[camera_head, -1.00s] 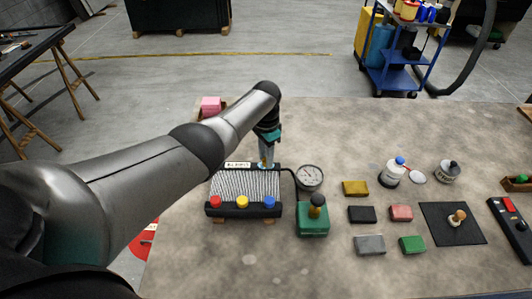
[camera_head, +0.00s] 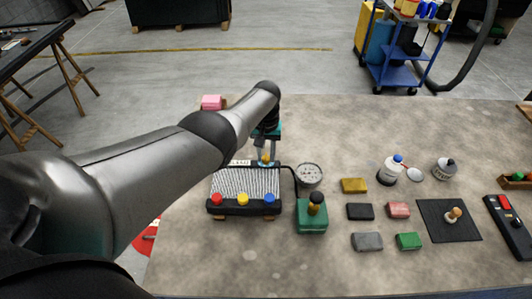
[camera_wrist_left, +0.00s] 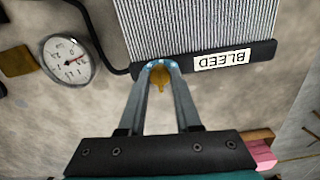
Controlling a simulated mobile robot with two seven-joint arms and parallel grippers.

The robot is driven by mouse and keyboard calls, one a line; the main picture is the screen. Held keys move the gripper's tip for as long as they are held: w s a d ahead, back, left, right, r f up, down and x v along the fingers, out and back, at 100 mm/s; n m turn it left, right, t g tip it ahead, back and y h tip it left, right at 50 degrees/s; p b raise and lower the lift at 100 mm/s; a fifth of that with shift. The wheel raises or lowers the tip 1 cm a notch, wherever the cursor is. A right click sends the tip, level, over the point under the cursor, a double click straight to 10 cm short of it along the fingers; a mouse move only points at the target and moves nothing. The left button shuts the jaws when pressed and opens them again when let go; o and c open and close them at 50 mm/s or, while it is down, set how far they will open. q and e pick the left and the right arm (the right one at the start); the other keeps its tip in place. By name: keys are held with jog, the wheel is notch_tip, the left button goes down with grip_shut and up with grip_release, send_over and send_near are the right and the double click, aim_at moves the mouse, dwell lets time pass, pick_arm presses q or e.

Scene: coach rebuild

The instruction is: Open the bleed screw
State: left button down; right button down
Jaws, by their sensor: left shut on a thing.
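The bleed screw (camera_wrist_left: 161,82) is a small brass piece at the edge of the finned radiator, beside the white BLEED label (camera_wrist_left: 222,60). It also shows in the head view (camera_head: 266,160). My left gripper (camera_wrist_left: 160,68) is shut on the bleed screw, with both fingertips at its sides. In the head view my left gripper (camera_head: 266,157) reaches down to the radiator's far edge. The radiator (camera_head: 246,183) lies on the bench with red, yellow and blue caps along its near side. My right gripper is not in view.
A round gauge (camera_head: 309,175) on a black hose sits right of the radiator, with a green pump box (camera_head: 312,217) nearer. A pink block (camera_head: 211,102) sits behind.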

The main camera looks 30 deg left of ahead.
pick_arm(q)
jog(key=shift+n, duration=0.6)
jog(key=c, duration=0.6)
grip_release()
jog(key=shift+r, duration=0.1)
jog(key=shift+r+p, duration=0.7)
notch_tip(320, 180, up, 7)
jog(key=p, duration=0.4)
jog(key=shift+f, duration=0.15)
notch_tip(320, 180, up, 7)
send_over(266, 156)
jog(key=shift+s, duration=0.1)
